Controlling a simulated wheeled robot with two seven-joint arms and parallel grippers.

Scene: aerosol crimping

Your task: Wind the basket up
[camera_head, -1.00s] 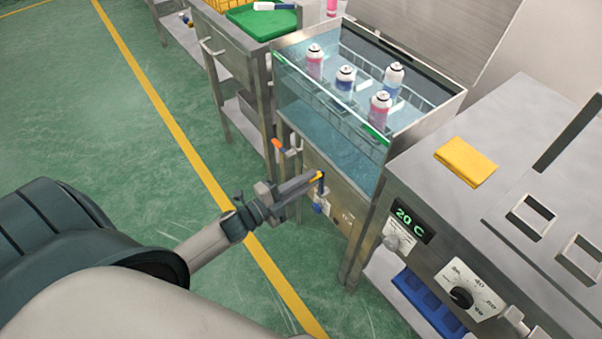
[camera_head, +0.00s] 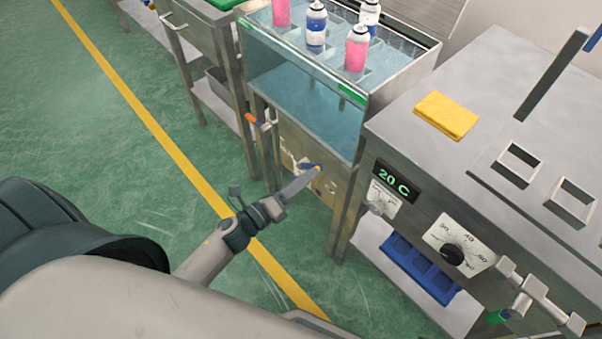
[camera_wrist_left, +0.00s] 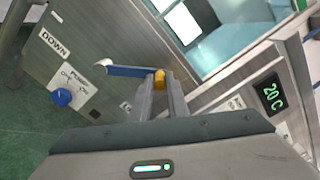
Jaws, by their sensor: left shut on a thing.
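The basket (camera_head: 398,48) is a wire rack in the glass-fronted water bath (camera_head: 300,68). The crank on the bath's front panel has a blue arm (camera_wrist_left: 127,70) and a yellow knob (camera_wrist_left: 160,78). My left gripper (camera_head: 314,173) is shut on the yellow knob; its fingers (camera_wrist_left: 160,92) lie either side of it in the left wrist view. The crank arm runs left from the knob there.
A blue pump knob (camera_wrist_left: 62,97) and a DOWN label (camera_wrist_left: 54,45) are on the panel near the crank. An orange-tipped lever (camera_head: 250,118) sticks out left of it. A steel bench (camera_head: 405,128) with a 20 C display and yellow cloth (camera_head: 447,115) stands right.

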